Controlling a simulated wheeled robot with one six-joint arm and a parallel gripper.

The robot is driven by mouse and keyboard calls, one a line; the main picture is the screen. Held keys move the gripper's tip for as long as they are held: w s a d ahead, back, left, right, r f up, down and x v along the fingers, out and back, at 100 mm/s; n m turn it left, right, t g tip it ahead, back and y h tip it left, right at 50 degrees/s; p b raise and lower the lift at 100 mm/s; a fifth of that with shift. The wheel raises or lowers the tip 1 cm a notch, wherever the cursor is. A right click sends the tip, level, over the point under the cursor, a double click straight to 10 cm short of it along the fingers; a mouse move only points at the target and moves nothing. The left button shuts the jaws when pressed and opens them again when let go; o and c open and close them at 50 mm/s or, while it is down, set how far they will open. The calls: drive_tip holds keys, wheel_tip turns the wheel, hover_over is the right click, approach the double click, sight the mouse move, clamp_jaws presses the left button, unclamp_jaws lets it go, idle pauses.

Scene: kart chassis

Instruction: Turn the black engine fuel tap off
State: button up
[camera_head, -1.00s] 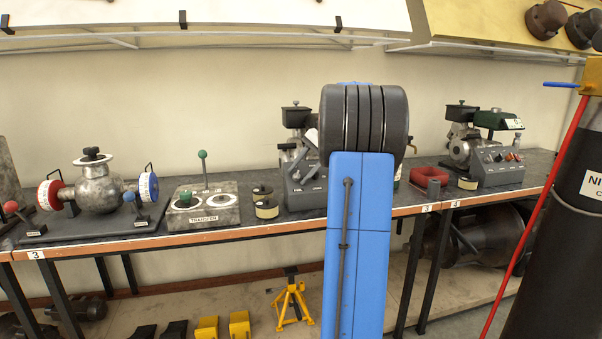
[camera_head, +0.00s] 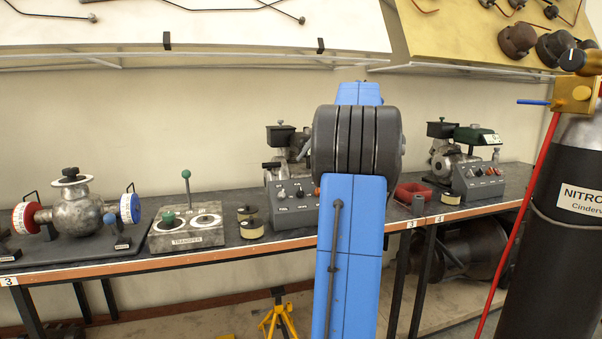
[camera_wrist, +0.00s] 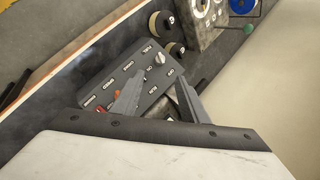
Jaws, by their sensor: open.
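The black engine (camera_head: 279,135), with a black tank on top, stands on the bench left of my blue arm, which hides part of it. Its grey control panel (camera_head: 292,203) shows several small knobs. In the wrist view the panel (camera_wrist: 126,72) shows labels including FUEL, CHOKE and SPEED. A pale knob, the fuel tap (camera_wrist: 160,58), sits by the FUEL label. My gripper (camera_wrist: 161,77) is open over the panel, its fingers apart with nothing between them. The fuel tap lies just beyond the fingertips. The fingers partly hide the panel. My gripper is hidden in the head view.
A green-tanked engine (camera_head: 476,134) stands farther right on the bench. Two small round cans (camera_head: 251,229) and the transfer box (camera_head: 186,232) are to the left. A black nitrogen cylinder (camera_head: 556,240) stands at the right.

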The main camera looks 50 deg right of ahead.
drive_tip(key=shift+v, duration=1.45)
drive_tip(key=n+h, duration=0.5)
drive_tip(key=h, duration=0.3)
approach(282, 192)
drive_tip(key=shift+t, duration=0.3)
drive_tip(key=x, duration=0.9)
drive_tip(key=shift+s+f, duration=0.1)
drive_tip(key=shift+f, duration=0.25)
